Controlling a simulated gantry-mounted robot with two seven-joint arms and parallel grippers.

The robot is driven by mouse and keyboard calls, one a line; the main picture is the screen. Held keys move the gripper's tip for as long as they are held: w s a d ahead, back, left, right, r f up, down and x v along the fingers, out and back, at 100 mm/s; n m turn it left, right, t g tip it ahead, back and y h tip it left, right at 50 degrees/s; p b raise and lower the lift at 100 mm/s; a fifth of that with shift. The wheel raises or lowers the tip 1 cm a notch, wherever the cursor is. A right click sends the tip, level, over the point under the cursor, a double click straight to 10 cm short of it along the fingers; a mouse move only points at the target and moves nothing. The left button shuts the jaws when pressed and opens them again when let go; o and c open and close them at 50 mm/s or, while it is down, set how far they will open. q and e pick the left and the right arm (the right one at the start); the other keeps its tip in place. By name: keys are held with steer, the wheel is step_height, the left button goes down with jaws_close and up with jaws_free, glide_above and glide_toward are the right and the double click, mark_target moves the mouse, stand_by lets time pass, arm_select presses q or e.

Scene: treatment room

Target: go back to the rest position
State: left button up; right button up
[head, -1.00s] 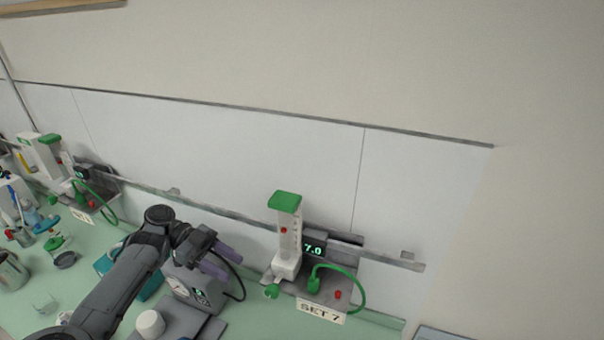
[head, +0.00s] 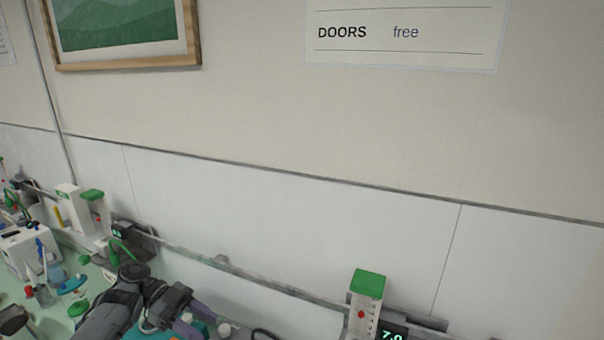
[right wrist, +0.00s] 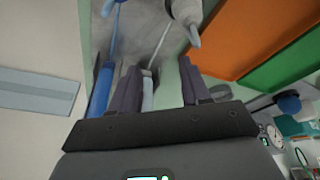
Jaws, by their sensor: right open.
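In the head view, the arm coming in from the lower left ends in my left gripper (head: 190,327), low in the picture over the green counter. Its purple fingers are partly cut off by the bottom edge, so I cannot tell how far apart they are. In the right wrist view, my right gripper (right wrist: 160,88) has its two dark purple fingers apart. Pale and green strips show between them, apparently background; nothing is clearly held. My right gripper does not show in the head view.
A flowmeter with a green cap (head: 368,284) stands on the wall rail beside a display (head: 392,334). Several devices and small items crowd the counter at left, including a white box (head: 28,250). Orange (right wrist: 240,38) and green (right wrist: 292,62) panels lie near my right gripper.

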arm_select(q)
steer(key=s+a+r+n+t, duration=0.1)
steer(key=s+a+n+t, duration=0.15)
steer(key=a, duration=1.05)
steer(key=s+a+n+t, duration=0.2)
steer(key=a+t, duration=0.1)
steer(key=a, duration=0.9)
steer(key=s+a+f+n+y, duration=0.3)
steer(key=a+f+n, duration=0.1)
steer(key=a+f, duration=0.2)
steer(key=s+a+f+n+y, duration=0.2)
steer(key=s+a+f+n, duration=0.15)
steer(key=a+f, duration=0.25)
steer(key=s+a+f+n+g+y, duration=0.25)
steer(key=s+a+n+y, duration=0.35)
steer(key=s+a+y, duration=0.5)
steer(key=s+d+f+t+h, duration=0.15)
steer(key=s+d, duration=0.35)
steer(key=d, duration=1.1)
steer(key=s+d+f+n+t+h, duration=0.15)
steer(key=s+d, duration=0.35)
steer(key=d, duration=1.1)
steer(key=s+d+f+t, duration=0.25)
steer(key=s+d, duration=0.25)
steer(key=d, duration=1.1)
step_height(320, 180, up, 20)
steer(key=d+p, duration=0.1)
steer(key=p, duration=1.9)
steer(key=shift+w+g, duration=0.2)
steer(key=shift+g, duration=0.15)
